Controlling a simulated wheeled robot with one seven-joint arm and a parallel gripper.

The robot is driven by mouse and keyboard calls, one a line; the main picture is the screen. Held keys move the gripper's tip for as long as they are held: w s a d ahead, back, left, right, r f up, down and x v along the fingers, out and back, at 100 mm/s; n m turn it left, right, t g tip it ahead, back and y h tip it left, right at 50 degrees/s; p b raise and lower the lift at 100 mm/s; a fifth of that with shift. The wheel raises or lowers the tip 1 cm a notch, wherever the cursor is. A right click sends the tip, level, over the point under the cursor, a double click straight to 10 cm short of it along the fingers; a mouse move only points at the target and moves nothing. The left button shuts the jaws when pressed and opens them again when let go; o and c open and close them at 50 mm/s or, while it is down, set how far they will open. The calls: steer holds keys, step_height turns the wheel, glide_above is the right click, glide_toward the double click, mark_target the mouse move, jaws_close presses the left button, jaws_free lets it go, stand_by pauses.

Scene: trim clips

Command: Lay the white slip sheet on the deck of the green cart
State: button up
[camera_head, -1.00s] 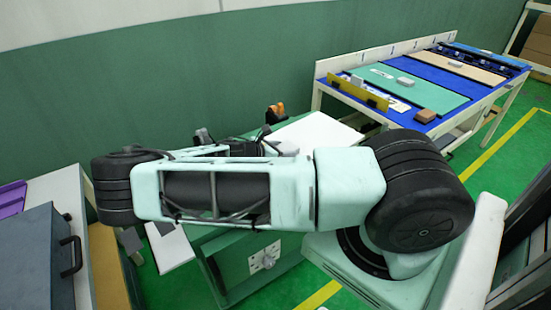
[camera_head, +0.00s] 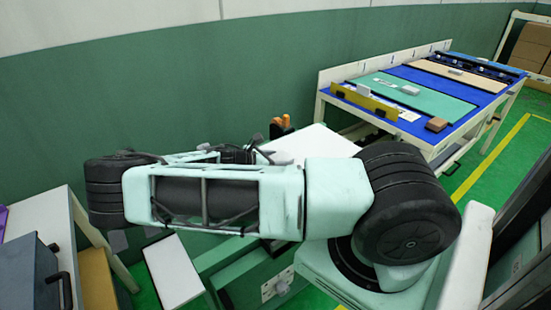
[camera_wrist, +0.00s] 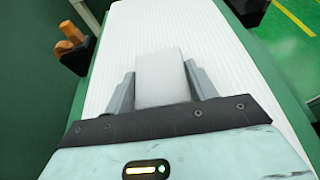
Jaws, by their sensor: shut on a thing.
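The white slip sheet (camera_wrist: 220,55) is a wide, finely ribbed panel filling the middle of the wrist view. Part of it shows in the head view (camera_head: 312,143), behind my arm. My gripper (camera_wrist: 160,80) is shut on a pale grey-white block-like piece (camera_wrist: 162,75) above the sheet; I cannot tell whether this piece joins the sheet. The green cart (camera_head: 248,278) shows below my arm, and green borders flank the sheet in the wrist view. Whether the sheet touches the deck cannot be told. My arm hides my gripper and much of the cart in the head view.
An orange and black fitting (camera_wrist: 70,45) stands left of the sheet. A blue-topped workbench (camera_head: 410,90) holds panels and small blocks at the back right. A white panel (camera_head: 173,270) lies lower left, near a grey case (camera_head: 28,275).

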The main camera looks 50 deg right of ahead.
steer(key=shift+f+b, duration=3.8)
steer(key=shift+f, duration=0.9)
steer(key=shift+f, duration=0.55)
steer(key=o, duration=1.2)
steer(key=v, duration=1.7)
steer(key=shift+w+a+b, duration=0.1)
steer(key=shift+a+b, duration=0.1)
steer(key=shift+b, duration=0.1)
steer(key=shift+r, duration=0.1)
